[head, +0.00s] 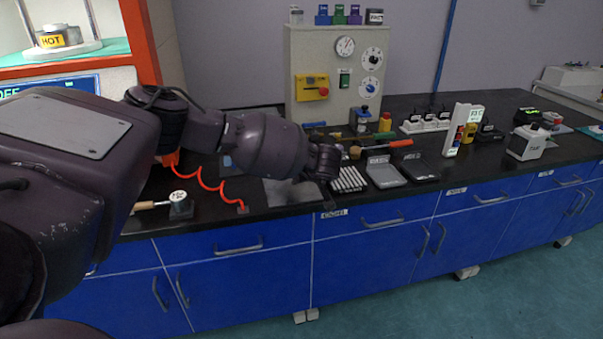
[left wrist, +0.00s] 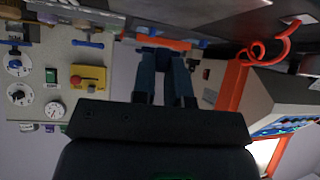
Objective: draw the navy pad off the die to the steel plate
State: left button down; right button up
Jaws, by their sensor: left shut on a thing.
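My left gripper (left wrist: 165,72) reaches over the bench from the left, and its fingers are shut on an orange bar-like thing (left wrist: 163,43) lying across the fingertips. In the head view the left gripper (head: 325,160) hides most of its own grasp. A grey die-like block with a HOT label (head: 52,40) stands on a pale disc inside the orange-framed machine at the upper left. I cannot make out the navy pad on it. A bare grey plate (head: 290,192), perhaps the steel plate, lies on the bench under my left arm, partly covered. My right gripper is out of view.
A red-handled tool (head: 388,146) lies behind two dark trays (head: 385,172). A rack of pale rods (head: 348,179) is beside them. A grey panel with dials (head: 331,75) stands behind. A red coiled cord (head: 208,184) and a labelled block (head: 181,204) are at the left.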

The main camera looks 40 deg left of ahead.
pick_arm(q)
jog(key=shift+f, duration=0.85)
jog(key=shift+f+b, duration=0.3)
jog(key=shift+f, duration=0.85)
jog(key=shift+f+b, duration=0.3)
jog(key=shift+f, duration=0.55)
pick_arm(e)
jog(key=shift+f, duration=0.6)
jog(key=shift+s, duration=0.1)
pick_arm(q)
jog(key=c, duration=1.1)
grip_release()
jog(key=shift+o, duration=0.2)
jog(key=shift+r, duration=0.1)
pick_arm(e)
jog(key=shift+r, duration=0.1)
